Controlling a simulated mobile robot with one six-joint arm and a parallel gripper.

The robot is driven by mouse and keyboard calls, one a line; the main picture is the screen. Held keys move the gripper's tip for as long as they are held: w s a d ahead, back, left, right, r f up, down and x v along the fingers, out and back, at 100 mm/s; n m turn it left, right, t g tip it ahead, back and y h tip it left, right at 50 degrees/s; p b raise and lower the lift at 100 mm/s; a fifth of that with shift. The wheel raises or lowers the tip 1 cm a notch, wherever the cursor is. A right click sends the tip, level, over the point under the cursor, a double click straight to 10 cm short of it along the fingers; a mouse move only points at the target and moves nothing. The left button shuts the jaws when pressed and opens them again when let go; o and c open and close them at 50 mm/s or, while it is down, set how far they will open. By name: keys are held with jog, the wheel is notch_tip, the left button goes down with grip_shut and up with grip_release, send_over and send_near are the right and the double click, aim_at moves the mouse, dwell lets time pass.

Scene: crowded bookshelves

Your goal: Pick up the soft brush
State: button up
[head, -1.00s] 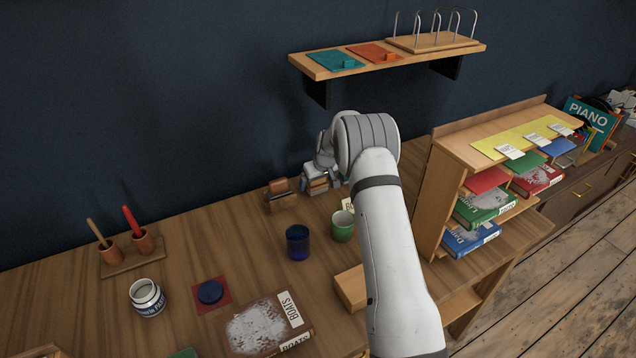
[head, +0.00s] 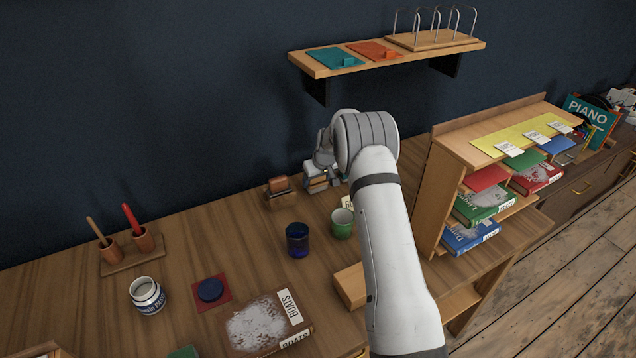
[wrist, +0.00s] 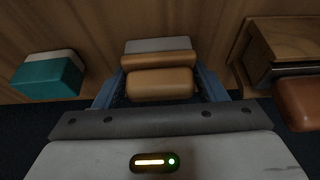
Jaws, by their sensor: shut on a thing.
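In the wrist view, my gripper (wrist: 159,76) is shut on a tan wooden block with rounded edges and a pale grey strip on its far side, which looks like the soft brush (wrist: 160,85). The blue-grey fingers press on its two ends. In the head view, my gripper (head: 322,175) is a small shape at the back of the desk near the wall, partly hidden by my arm. The held brush is hard to make out there. Whether it still touches the desk is not clear.
A teal block with a white top (wrist: 48,76) lies left in the wrist view. A brown-topped wooden stand (head: 281,194) is close on the other side. A blue cup (head: 297,240) and a green mug (head: 342,223) stand in front; a shelf unit (head: 432,200) rises at the right.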

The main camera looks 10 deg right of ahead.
jog(key=shift+r+b, duration=0.1)
jog(key=shift+b, duration=0.2)
jog(key=shift+s+r+b, duration=0.15)
jog(key=shift+b, duration=0.15)
notch_tip(320, 180, up, 11)
jog(key=b, duration=0.2)
jog(key=s+d+b, duration=0.3)
jog(key=s, duration=0.6)
jog(key=s+d+b, duration=0.3)
jog(key=s, duration=0.6)
jog(key=shift+s, duration=0.35)
jog(key=shift+d, duration=0.1)
jog(key=o, duration=0.3)
jog(key=shift+c, duration=0.9)
